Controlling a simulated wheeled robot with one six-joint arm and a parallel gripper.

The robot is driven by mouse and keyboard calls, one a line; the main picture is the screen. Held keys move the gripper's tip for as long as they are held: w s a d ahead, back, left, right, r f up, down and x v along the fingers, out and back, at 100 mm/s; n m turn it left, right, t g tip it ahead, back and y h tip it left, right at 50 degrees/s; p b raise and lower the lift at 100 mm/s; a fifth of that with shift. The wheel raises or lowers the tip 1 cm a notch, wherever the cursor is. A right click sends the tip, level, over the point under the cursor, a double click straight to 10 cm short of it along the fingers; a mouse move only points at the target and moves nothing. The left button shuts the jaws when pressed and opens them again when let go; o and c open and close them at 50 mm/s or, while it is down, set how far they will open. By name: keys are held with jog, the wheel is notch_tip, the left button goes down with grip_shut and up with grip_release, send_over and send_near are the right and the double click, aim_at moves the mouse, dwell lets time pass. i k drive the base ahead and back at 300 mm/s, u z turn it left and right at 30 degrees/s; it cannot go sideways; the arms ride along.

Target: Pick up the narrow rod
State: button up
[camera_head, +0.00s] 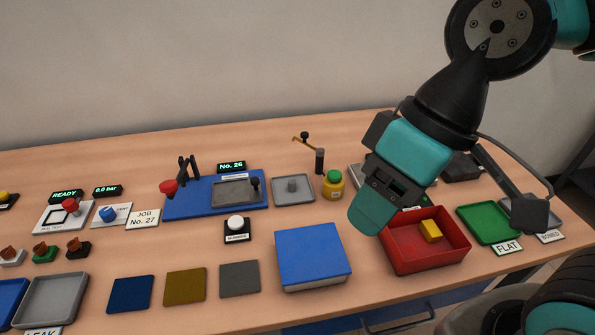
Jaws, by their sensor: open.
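I cannot tell for sure which thing is the narrow rod. A short grey upright piece (292,185) stands in a grey tray (280,200) in the middle of the table. A dark upright cylinder (320,160) stands behind it, with a thin yellow bar (304,144) at its upper left. My gripper (371,214) is open and points down, with nothing seen in it. In the picture it lies right of the tray and beside the red bin. My gripper and arm hide part of the table behind them.
A red bin (388,260) holds a yellow block (430,231). A blue box (312,255) stands left of it. A yellow jar with a green lid (333,184) stands near the grey tray. A green tray (505,222) is at right. A blue fixture (190,205) is at left.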

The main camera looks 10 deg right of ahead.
aim_at(292, 183)
jog(key=k, duration=0.5)
jog(key=u, duration=0.9)
jog(key=i, duration=0.75)
jog(key=z, duration=0.15)
